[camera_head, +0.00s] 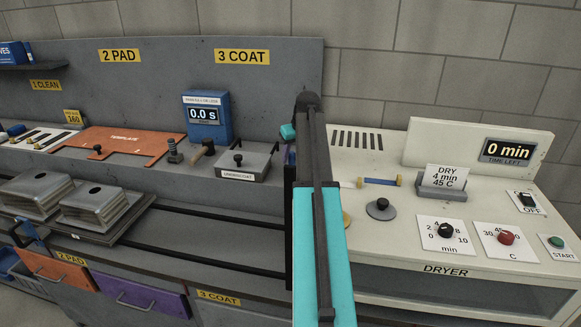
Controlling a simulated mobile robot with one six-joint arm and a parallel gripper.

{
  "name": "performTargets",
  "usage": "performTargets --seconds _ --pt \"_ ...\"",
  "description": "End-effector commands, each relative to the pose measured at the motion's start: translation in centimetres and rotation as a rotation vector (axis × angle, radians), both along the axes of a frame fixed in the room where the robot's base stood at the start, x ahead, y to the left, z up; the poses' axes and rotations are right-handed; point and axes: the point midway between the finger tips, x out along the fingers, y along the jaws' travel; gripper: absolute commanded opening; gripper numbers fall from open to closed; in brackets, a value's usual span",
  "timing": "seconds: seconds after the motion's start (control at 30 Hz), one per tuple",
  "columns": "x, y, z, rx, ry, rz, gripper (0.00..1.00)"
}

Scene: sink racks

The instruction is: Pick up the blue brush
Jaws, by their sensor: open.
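My teal and dark arm rises through the middle of the view. My gripper cannot be made out, and no fingertips show.
The cream dryer (382,250) with knobs and a DRY card (443,181) fills the right. A grey disc with a knob (381,208) stands on it.

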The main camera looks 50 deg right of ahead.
Motion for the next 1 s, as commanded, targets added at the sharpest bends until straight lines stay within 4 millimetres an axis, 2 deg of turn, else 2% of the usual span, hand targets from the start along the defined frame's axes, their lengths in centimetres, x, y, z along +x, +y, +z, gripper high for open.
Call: performTargets --seconds 0.33,0.9,0.93,1.0 --pt "0.9 -0.3 -2.5 0.002 0.002 0.000 0.43" --pt "1.0 -0.2 -2.6 0.001 0.001 0.001 0.43" --pt "1.0 -0.2 -2.6 0.001 0.001 0.001 0.41" --pt "1.0 -0.2 -2.6 0.001 0.001 0.001 0.30"
